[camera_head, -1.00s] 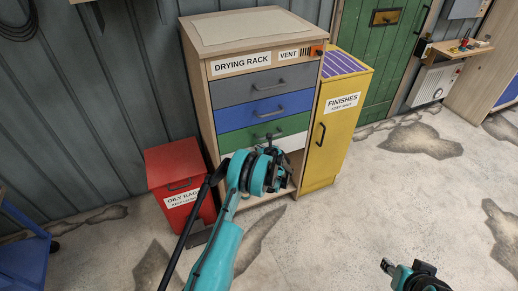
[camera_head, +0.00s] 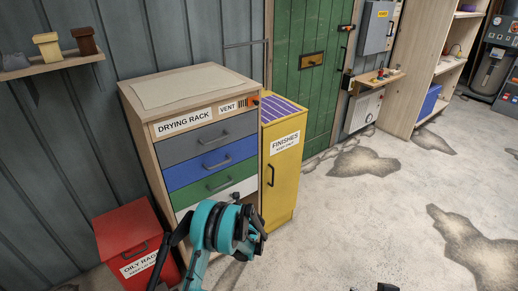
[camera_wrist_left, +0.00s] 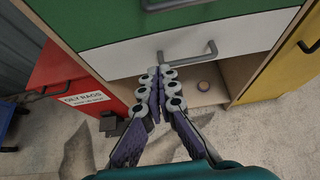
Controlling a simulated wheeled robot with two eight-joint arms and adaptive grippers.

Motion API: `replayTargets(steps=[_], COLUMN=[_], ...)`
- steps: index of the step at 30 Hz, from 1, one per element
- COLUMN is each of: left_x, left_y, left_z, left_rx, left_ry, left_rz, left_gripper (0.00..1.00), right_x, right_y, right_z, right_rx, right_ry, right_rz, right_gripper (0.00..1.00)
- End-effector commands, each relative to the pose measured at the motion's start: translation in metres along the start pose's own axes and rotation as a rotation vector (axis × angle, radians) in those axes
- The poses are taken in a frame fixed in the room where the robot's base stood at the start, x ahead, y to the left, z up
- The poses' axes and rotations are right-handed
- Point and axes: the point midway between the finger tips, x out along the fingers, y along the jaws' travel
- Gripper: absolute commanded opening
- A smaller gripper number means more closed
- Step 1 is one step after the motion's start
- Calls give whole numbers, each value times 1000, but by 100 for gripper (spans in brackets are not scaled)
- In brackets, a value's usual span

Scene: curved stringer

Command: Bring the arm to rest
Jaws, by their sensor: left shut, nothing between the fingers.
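My left gripper (camera_wrist_left: 157,82) is shut with nothing between its fingers, in front of the drying rack's lowest, white drawer (camera_wrist_left: 200,40). In the head view my left arm stands before the drying rack (camera_head: 150,150), its wrist covering part of the white drawer. The grey, blue, green and white drawers look closed. In the wrist view the fingertips appear just below the white drawer's handle (camera_wrist_left: 187,52); whether they touch it I cannot tell. Only a dark tip of my right gripper (camera_head: 386,288) shows at the bottom edge of the head view.
A red oily rags bin (camera_head: 128,235) stands left of the rack and a yellow finishes cabinet (camera_head: 282,180) right of it. The concrete floor (camera_head: 360,215) at the right is clear.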

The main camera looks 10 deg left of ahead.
Motion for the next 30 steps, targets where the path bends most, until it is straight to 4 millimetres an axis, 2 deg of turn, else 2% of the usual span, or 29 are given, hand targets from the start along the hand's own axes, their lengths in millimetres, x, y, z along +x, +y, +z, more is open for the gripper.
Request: replayTargets(steps=[4,8,12,19,25,30], left_x=[-8,-37,-86,-174,-251,-313], left_y=[0,2,12,44,82,119], left_z=[9,37,71,106,111,98], left_rx=[-48,-214,-487,-944,-1336,-1663], left_ry=[14,64,151,307,448,570], left_rz=[-6,-22,-34,-14,49,141], left_gripper=[0,0,0,0,0,0], right_x=[0,0,0,0,0,0], right_y=[0,0,0,0,0,0], right_z=[0,0,0,0,0,0], right_rx=[0,0,0,0,0,0], right_ry=[0,0,0,0,0,0], right_rz=[0,0,0,0,0,0], right_gripper=[41,41,41,41,41,41])
